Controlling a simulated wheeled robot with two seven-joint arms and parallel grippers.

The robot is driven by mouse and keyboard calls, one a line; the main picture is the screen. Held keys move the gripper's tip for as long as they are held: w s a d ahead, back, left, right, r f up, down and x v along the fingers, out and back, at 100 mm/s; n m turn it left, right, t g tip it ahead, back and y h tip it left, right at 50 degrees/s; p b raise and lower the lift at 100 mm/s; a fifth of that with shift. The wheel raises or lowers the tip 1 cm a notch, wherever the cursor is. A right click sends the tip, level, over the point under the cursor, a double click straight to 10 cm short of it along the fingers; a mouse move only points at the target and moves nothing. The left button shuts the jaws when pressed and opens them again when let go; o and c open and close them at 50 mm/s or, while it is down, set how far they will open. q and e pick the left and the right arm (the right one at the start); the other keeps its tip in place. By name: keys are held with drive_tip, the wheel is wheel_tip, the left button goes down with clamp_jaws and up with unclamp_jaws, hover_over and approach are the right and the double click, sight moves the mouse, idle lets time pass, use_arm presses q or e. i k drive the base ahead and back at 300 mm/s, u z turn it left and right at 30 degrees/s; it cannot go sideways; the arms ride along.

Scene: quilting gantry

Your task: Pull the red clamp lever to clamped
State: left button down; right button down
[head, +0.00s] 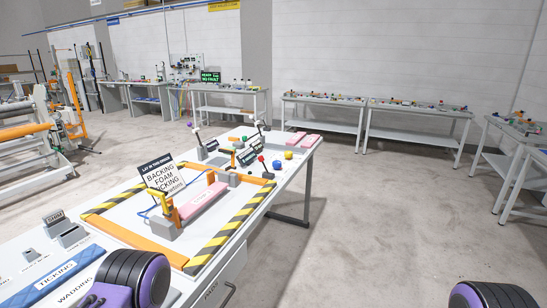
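A small lever with a red ball knob (261,158) stands at the far part of the long white work table (290,190), just beyond the yellow-and-black striped frame area. It is small here, and I cannot tell which position it is in. Labels near it are too small to read. Two other upright levers with dark handles, one at the back left (197,137) and one at the back right (257,126), stand beyond it. Only purple and black parts of my arms show at the bottom edge. Neither gripper is in view.
A pink block (203,204) lies inside the orange and striped frame (245,215). A sign (161,174) about backing, foam and ticking stands at its left. A blue ticking strip (50,277) lies nearer. Floor (370,230) to the right is clear. Benches line the walls.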

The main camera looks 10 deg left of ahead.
sight(261, 158)
drive_tip(key=z, duration=0.65)
drive_tip(key=i, duration=6.8)
drive_tip(key=u, duration=5.35)
